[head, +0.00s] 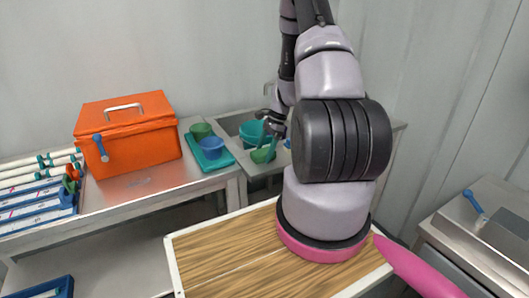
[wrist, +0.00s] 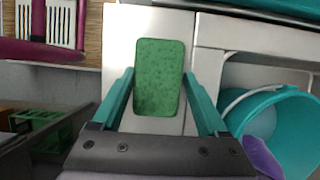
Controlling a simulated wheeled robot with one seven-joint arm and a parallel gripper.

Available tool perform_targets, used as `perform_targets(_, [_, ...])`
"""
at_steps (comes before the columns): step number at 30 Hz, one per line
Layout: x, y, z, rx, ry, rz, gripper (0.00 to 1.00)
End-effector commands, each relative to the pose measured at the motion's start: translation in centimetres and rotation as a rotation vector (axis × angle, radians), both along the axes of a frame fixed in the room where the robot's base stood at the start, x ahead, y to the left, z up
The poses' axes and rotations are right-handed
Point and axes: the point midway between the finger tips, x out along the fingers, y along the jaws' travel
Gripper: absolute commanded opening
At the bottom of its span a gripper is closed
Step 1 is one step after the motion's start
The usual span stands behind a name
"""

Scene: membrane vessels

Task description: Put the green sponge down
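The green sponge (wrist: 158,78) is a rounded, speckled block, upright in the wrist view between the two teal fingers of my gripper (wrist: 159,76). The fingertips meet its left and right sides, so my gripper looks shut on it. Behind the sponge is a pale panel or ledge; how far below it lies is hard to tell. In the head view my gripper (head: 268,138) hangs over the sink area, with a green shape (head: 263,155) at its fingertips that seems to be the sponge. My arm hides part of this area.
A teal bucket (head: 250,133) stands beside my gripper; it also shows in the wrist view (wrist: 291,115). Left of the sink, a green tray (head: 216,163) holds a blue cup (head: 212,147). An orange box (head: 128,133) stands further left. A wooden-topped table (head: 215,255) is in front.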

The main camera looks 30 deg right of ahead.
Motion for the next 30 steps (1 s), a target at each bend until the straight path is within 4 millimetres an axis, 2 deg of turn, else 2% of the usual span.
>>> perform_targets(20, [-0.9,0.0,-0.5,-0.001,0.017,0.006,0.97])
perform_targets(23, [-0.8,-0.1,0.3,-0.002,0.016,0.006,0.97])
perform_targets(26, [-0.6,-0.7,1.9,-0.002,0.011,0.006,0.97])
perform_targets(30, [-0.4,-1.9,4.9,-0.002,0.006,0.004,0.97])
